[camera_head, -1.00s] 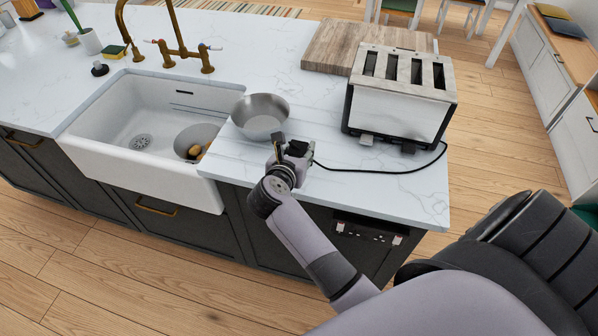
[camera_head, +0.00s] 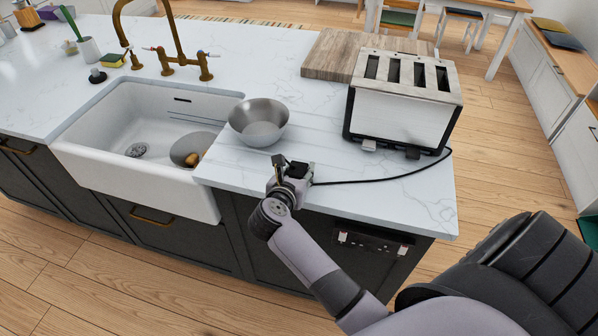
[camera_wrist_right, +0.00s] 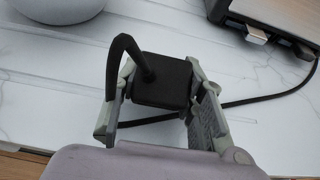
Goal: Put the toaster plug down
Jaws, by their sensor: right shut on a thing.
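The toaster plug (camera_wrist_right: 161,82) is a black block with a thick black cord bending up from it. My right gripper (camera_head: 290,170) is shut on it, one finger on each side, as the right wrist view (camera_wrist_right: 160,92) shows. The gripper is over the front edge strip of the white counter, to the front right of the metal bowl. In the head view the plug is small and mostly hidden by the gripper. I cannot tell whether the plug touches the counter. The black cord (camera_head: 385,178) runs right along the counter to the toaster (camera_head: 401,110). My left gripper is not in view.
A metal bowl (camera_head: 259,123) stands just behind the gripper, beside the white sink (camera_head: 110,125). A wooden board (camera_head: 330,52) lies behind the toaster. A socket panel (camera_head: 375,241) is on the counter's front. The counter (camera_head: 420,205) is clear at the front right.

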